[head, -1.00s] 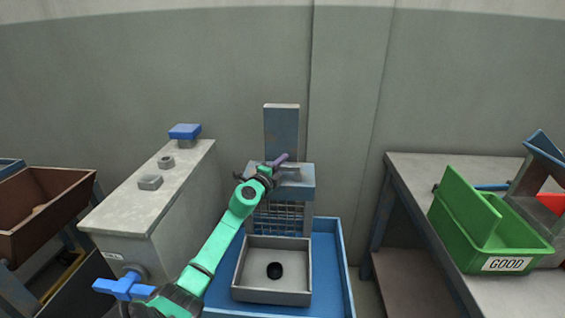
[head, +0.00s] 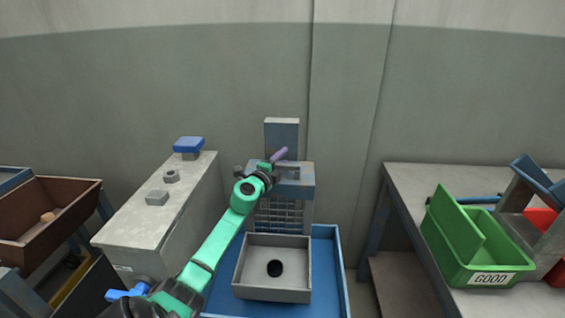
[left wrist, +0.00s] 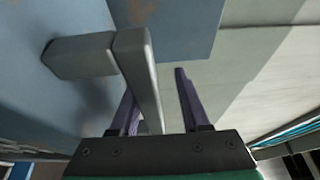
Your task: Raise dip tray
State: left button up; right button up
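The dip tray (head: 243,277) is a grey square tray with a round black thing (head: 275,268) in it, below a blue carriage (head: 306,180) on a blue post (head: 282,133). A grey handle bar sticks out from the carriage; it shows large in the left wrist view (left wrist: 136,65). My left gripper (head: 278,157) is at the handle. Its purple fingers (left wrist: 157,108) are apart. The bar lies over the left finger, with a gap to the right finger; whether it touches is unclear. My right gripper is not in view.
A blue basin (head: 335,275) surrounds the tray's foot, and a wire grid (head: 278,216) stands behind it. A grey cabinet (head: 150,210) is at left beside a brown bin (head: 40,215). A green bin (head: 470,250) marked GOOD sits on the right table (head: 400,178).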

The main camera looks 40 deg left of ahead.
pick_arm(q)
jog(key=shift+s+d+f, duration=0.1)
jog(key=shift+f, duration=0.1)
jog(key=shift+s, duration=0.2)
jog(key=p+v, duration=0.2)
jog(key=v, duration=0.3)
jog(key=shift+s+d+r, duration=0.1)
jog(key=shift+s, duration=0.2)
jog(key=v, duration=0.8)
jog(key=shift+s, duration=0.25)
jog(key=shift+r, duration=0.1)
